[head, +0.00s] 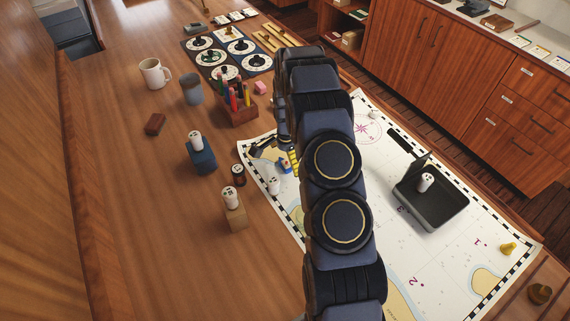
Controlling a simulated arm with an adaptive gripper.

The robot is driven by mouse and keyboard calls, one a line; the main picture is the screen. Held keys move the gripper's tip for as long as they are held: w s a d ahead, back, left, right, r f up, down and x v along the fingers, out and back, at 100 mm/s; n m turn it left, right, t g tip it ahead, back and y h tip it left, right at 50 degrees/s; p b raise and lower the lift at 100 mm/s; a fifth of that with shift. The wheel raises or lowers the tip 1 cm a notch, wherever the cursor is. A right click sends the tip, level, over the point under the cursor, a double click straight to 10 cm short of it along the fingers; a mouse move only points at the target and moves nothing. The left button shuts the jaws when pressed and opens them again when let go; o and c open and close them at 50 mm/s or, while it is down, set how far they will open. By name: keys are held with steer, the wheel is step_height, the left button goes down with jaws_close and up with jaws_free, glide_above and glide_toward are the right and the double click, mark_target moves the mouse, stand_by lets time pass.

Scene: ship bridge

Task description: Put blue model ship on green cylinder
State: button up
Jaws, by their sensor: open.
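My gripper (274,152) is over the left edge of the chart, its open fingers partly hidden by my arm. A small blue and yellow object (285,166), which looks like the blue model ship, sits on or just above the chart by the fingertips. I cannot tell whether the fingers touch it. The green cylinder cannot be made out; my arm covers much of the middle of the chart.
The lower left table is clear.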

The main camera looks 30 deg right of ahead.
steer(key=shift+f, duration=0.35)
steer(key=c, duration=1.2)
steer(key=shift+c, duration=0.4)
